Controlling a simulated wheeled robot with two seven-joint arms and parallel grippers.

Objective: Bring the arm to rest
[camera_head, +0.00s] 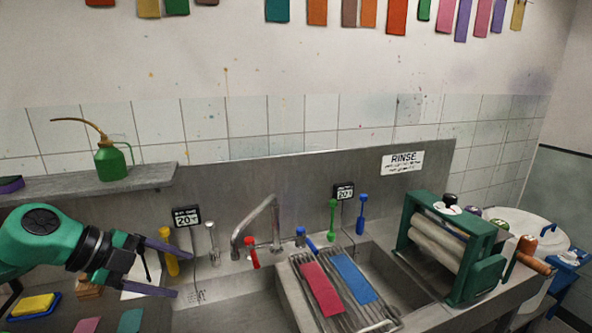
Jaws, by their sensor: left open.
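My left gripper (168,270) comes in from the left on a green and black arm. Its two purple-grey fingers are spread apart and point right, with nothing seen between them. It hangs over the left part of the sink counter, in front of a yellow-handled tool (171,264) and a white card or pad (140,280). My right gripper is not in view.
A faucet (262,228) stands behind the sink. A rack (298,268) there bears a red strip (321,288) and a blue strip (354,277). A green roller press (452,248) stands right. A shelf (120,181) with a green oil can (111,160) is above the arm.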

